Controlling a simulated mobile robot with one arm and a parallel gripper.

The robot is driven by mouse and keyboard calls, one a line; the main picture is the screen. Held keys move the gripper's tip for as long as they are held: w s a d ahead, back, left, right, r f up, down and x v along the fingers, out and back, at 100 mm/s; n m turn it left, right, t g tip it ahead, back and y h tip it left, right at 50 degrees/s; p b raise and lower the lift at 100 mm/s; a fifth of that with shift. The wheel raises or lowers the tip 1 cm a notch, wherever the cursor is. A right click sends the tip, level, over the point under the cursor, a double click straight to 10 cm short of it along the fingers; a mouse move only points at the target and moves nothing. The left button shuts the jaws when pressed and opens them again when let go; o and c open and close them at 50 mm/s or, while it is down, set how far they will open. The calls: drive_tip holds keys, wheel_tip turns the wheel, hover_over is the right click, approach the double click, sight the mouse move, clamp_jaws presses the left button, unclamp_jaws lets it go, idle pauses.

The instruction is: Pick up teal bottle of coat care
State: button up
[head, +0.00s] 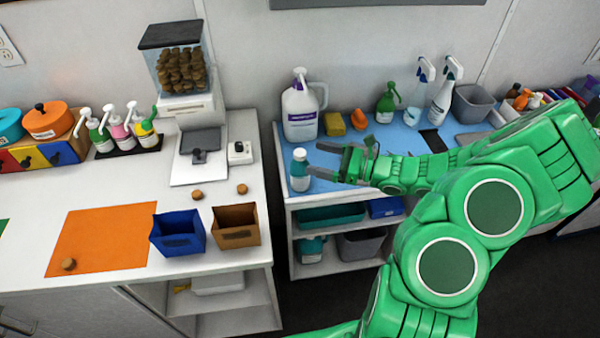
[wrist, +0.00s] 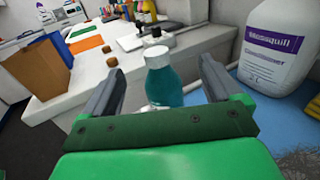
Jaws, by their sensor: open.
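The teal bottle (head: 299,172) has a pale cap and a white label. It stands upright at the left front corner of the blue-topped shelf unit in the head view. In the wrist view the teal bottle (wrist: 163,80) is seen between and beyond the two fingers, its lower part hidden by my gripper's palm. My gripper (head: 325,160) is open, just right of the bottle, with its fingers pointing toward it. The wrist view shows my gripper (wrist: 160,85) empty, with a finger on each side of the bottle; I cannot tell whether either touches.
A large white jug (head: 300,112) stands behind the bottle, and on the right in the wrist view. The white counter (head: 225,195) lies left, across a narrow gap.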

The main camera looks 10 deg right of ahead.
sight(294, 169)
wheel_tip(294, 169, down, 6)
drive_tip(key=shift+f, duration=0.1)
drive_tip(key=shift+s+f+x, duration=0.1)
drive_tip(key=shift+f+x, duration=0.05)
drive_tip(key=shift+x, duration=0.9)
drive_tip(key=shift+s+f+x, duration=0.1)
drive_tip(key=shift+x, duration=0.95)
drive_tip(key=shift+s+f+x, duration=0.1)
drive_tip(key=shift+f+x, duration=0.05)
drive_tip(key=shift+x, duration=1.8)
drive_tip(key=c, duration=1.2)
drive_tip(key=shift+r, duration=0.15)
drive_tip(key=shift+c, duration=0.2)
drive_tip(key=shift+r, duration=4.9)
